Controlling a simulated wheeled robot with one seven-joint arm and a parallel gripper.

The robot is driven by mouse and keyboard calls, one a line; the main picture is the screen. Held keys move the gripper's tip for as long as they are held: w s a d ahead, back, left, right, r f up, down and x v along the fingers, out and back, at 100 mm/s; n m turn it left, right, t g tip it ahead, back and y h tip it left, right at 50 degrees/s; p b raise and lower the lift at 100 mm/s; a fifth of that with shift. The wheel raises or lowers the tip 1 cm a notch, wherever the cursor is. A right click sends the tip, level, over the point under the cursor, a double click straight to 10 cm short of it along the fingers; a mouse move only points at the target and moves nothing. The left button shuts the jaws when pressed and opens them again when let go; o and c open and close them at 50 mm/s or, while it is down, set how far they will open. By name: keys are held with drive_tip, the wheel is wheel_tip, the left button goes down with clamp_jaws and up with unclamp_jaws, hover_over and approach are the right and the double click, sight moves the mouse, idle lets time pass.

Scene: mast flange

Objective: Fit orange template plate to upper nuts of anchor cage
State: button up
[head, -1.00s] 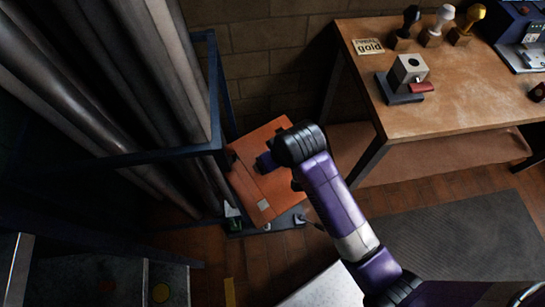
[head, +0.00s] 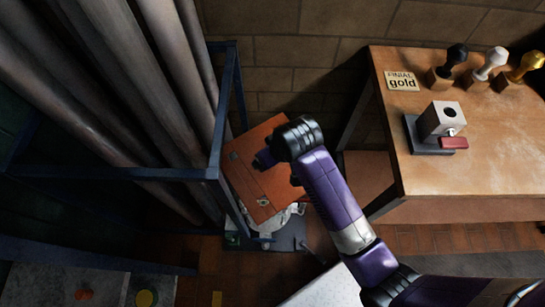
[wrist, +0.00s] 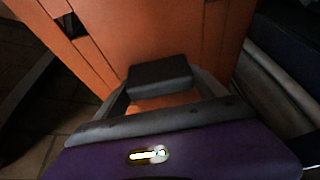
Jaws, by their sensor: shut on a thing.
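The orange template plate (head: 250,190) is at the middle left of the head view, beside the blue frame. It has small slots or dark openings and fills the upper part of the wrist view (wrist: 195,35). My gripper (wrist: 158,90) is shut on the plate, with a dark finger pad lying against its orange face. In the head view my wrist and arm cover the plate's right side. I cannot make out the anchor cage or its upper nuts. A pale, crumpled-looking thing (head: 285,218) shows below the plate's lower edge, on a dark base (head: 285,240).
A blue metal frame (head: 222,110) holding several large grey pipes (head: 120,100) stands close at the left. A wooden bench (head: 450,185) at the right carries several stamps and a grey block (head: 441,120). A brick wall closes the back.

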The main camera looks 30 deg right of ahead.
drive_tip(key=w+f+n+g+y+b, duration=0.1)
drive_tip(key=w+f+n+y+b, duration=0.1)
drive_tip(key=f+n, duration=0.3)
drive_tip(key=w+f+n+y+b, duration=0.1)
drive_tip(key=f+n+b, duration=0.3)
drive_tip(key=f, duration=0.7)
drive_tip(key=shift+w+a+n+g+y, duration=0.3)
drive_tip(key=shift+w+n+g+y, duration=0.1)
drive_tip(key=shift+w+n, duration=0.55)
drive_tip(key=shift+s, duration=0.1)
drive_tip(key=shift+f+b, duration=2.1)
drive_tip(key=shift+f, duration=0.8)
wheel_tip(320, 180, down, 6)
drive_tip(key=b, duration=0.4)
idle(1.4)
drive_tip(key=o, duration=1.9)
drive_tip(key=shift+f, duration=0.15)
